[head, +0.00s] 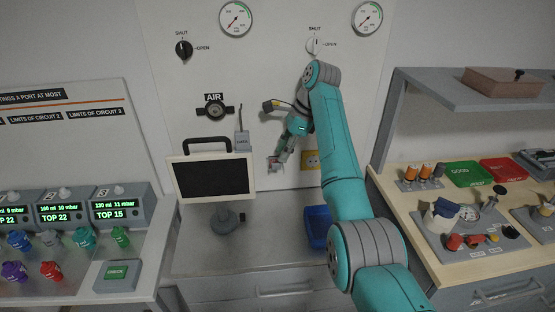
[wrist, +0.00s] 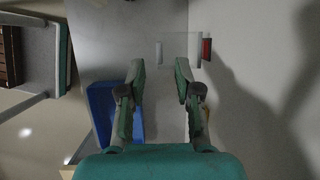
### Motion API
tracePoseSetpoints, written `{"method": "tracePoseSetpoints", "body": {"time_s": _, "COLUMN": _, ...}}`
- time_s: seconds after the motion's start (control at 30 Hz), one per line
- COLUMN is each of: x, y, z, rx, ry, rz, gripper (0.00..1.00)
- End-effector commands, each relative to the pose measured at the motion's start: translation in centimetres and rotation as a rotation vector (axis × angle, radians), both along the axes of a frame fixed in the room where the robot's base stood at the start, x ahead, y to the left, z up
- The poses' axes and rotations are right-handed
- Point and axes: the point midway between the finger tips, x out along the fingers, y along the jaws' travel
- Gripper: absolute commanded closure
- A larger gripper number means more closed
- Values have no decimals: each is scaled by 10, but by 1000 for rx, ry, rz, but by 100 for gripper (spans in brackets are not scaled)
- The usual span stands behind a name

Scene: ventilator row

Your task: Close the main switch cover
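The main switch appears as a small red part (wrist: 206,49) on the pale panel in the wrist view, and a small reddish part (head: 274,165) shows beside my gripper in the head view. Next to the red part in the wrist view is a faint, see-through flap with pale edges (wrist: 197,52), which looks like the cover standing out from the panel. Its exact angle is hard to tell. My gripper (wrist: 160,75) is open and empty, with its two fingers apart, just short of the flap. In the head view my gripper (head: 284,157) partly hides the switch area.
A black-screened monitor (head: 211,177) stands left of my gripper. A blue bin (head: 316,227) stands below on the grey counter (head: 270,245), which also shows in the wrist view.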

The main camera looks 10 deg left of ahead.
Motion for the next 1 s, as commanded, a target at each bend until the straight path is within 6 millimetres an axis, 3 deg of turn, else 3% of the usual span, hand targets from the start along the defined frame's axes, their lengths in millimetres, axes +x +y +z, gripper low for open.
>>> {"method": "tracePoseSetpoints", "body": {"time_s": 0.23, "x": -7, "y": 18, "z": -31, "rx": 0, "ry": 1, "rz": 0, "gripper": 67}}
{"method": "tracePoseSetpoints", "body": {"time_s": 0.67, "x": -9, "y": 22, "z": -39, "rx": 0, "ry": -1, "rz": -1, "gripper": 67}}
{"method": "tracePoseSetpoints", "body": {"time_s": 0.8, "x": -8, "y": 22, "z": -39, "rx": 0, "ry": -1, "rz": -1, "gripper": 99}}
{"method": "tracePoseSetpoints", "body": {"time_s": 1.0, "x": -8, "y": 22, "z": -39, "rx": 0, "ry": -1, "rz": -1, "gripper": 100}}
